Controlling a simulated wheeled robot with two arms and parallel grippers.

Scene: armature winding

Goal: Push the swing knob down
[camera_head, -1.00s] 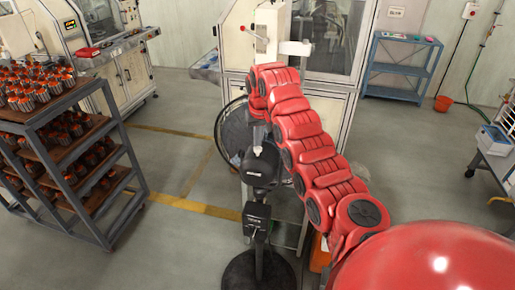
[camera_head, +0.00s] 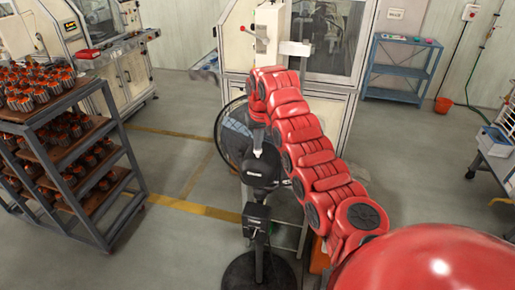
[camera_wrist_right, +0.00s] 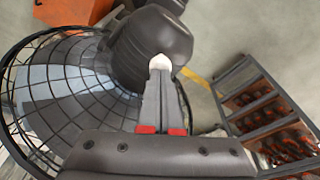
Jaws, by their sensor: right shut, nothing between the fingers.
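The swing knob (camera_head: 257,154) is a small white piece on top of the fan's black motor housing (camera_head: 262,170). In the right wrist view, the white knob (camera_wrist_right: 160,63) shows at the tips of my right gripper (camera_wrist_right: 160,72), against the dark housing (camera_wrist_right: 150,45). The gripper is shut and empty, with its fingers together. In the head view, my right gripper (camera_head: 257,143) points down from above the knob. The fingertips appear to be at the knob; I cannot tell if they press on it. My left gripper is not in view.
The fan's round wire cage (camera_wrist_right: 75,85) is close beside the gripper. The fan stands on a round black base (camera_head: 257,272). A white machine (camera_head: 336,105) is behind it. A rack (camera_head: 118,190) of orange-topped parts is at the left, with free floor between.

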